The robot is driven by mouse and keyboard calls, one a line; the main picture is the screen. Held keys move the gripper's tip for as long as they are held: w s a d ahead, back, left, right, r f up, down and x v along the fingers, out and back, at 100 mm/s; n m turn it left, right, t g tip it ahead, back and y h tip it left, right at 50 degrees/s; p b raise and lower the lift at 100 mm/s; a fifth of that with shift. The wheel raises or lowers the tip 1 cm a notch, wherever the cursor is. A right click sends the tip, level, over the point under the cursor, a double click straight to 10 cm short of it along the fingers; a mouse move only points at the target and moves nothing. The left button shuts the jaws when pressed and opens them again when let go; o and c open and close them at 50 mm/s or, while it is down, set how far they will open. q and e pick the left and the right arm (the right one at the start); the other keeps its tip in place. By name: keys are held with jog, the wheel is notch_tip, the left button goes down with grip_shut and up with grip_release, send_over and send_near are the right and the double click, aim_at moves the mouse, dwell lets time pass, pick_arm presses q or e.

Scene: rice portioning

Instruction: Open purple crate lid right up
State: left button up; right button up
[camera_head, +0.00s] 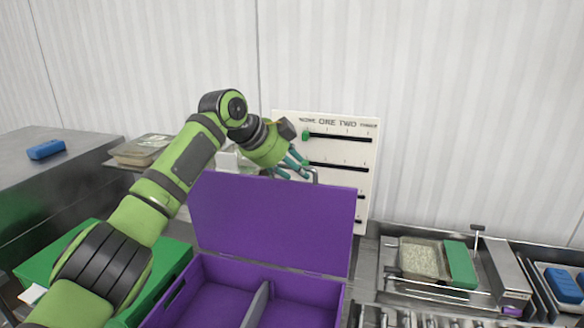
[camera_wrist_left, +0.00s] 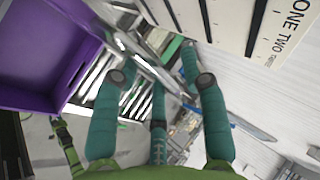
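The purple crate (camera_head: 216,282) stands at the bottom middle of the head view, with a grey divider inside. Its purple lid (camera_head: 272,225) is raised and stands roughly upright at the crate's far side. My left gripper (camera_head: 297,167) is just above and behind the lid's top edge; I cannot tell if it touches the lid. In the left wrist view the teal fingers (camera_wrist_left: 160,70) are spread with nothing between them. A purple part of the crate or lid (camera_wrist_left: 35,60) shows at the upper left there. My right gripper is not in view.
A white board with sliders (camera_head: 340,150) stands close behind the gripper. A green crate (camera_head: 170,265) is left of the purple one, partly behind my left arm. A tray of rice (camera_head: 420,258) and a blue block (camera_head: 563,284) are at the right. Another blue block (camera_head: 46,149) lies far left.

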pick_arm(q)
jog(key=shift+a+f, duration=0.1)
jog(key=shift+f, duration=0.05)
jog(key=v, duration=1.2)
